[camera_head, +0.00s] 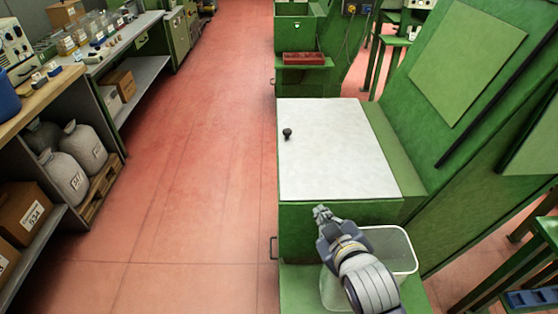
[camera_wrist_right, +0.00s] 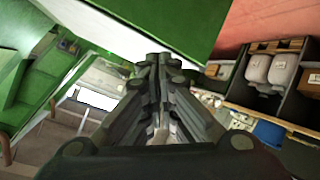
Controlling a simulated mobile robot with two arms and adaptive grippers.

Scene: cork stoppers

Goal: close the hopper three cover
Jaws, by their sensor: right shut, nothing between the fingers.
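A white flat cover (camera_head: 335,150) with a small black knob (camera_head: 287,133) near its left edge lies on top of the green hopper box (camera_head: 330,215). The cover lies flat across the top, and no opening shows around it. My right gripper (camera_head: 321,211) is at the front face of the box, just below the cover's near edge. Its fingers are together and empty. The right wrist view shows the closed fingers (camera_wrist_right: 160,65) in front of the green box and a pale surface above. My left gripper is in neither view. Which hopper number this is cannot be read.
A clear bin (camera_head: 390,250) stands below my right arm. A red tray (camera_head: 303,58) sits on a green ledge behind the cover. A slanted green machine panel (camera_head: 470,60) rises at right. The red floor (camera_head: 190,150) at left is clear, with shelves and sacks (camera_head: 84,147) beyond.

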